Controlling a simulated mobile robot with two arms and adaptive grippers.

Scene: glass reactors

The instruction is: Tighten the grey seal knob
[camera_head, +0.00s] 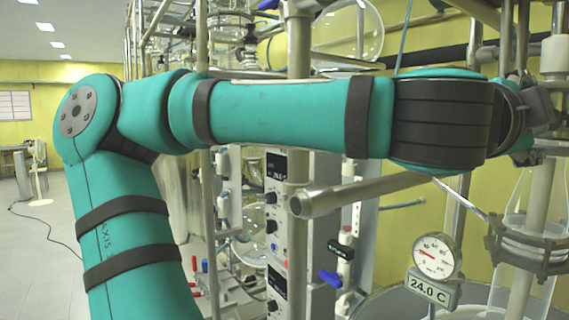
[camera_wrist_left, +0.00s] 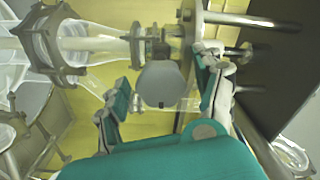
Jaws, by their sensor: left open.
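A grey, rounded seal knob (camera_wrist_left: 163,86) shows in the middle of the left wrist view. It sits at the end of a metal shaft fitting (camera_wrist_left: 150,48). My left gripper (camera_wrist_left: 163,68) is open, with one teal-padded finger on each side of the knob. My right gripper is in neither view.
A dial gauge (camera_head: 436,256) with a 24.0 C display (camera_head: 429,290) stands below my wrist. A metal bar (camera_head: 340,196) runs under my forearm. Glass vessel parts (camera_wrist_left: 85,45) and a metal rod (camera_wrist_left: 238,19) lie close around the gripper.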

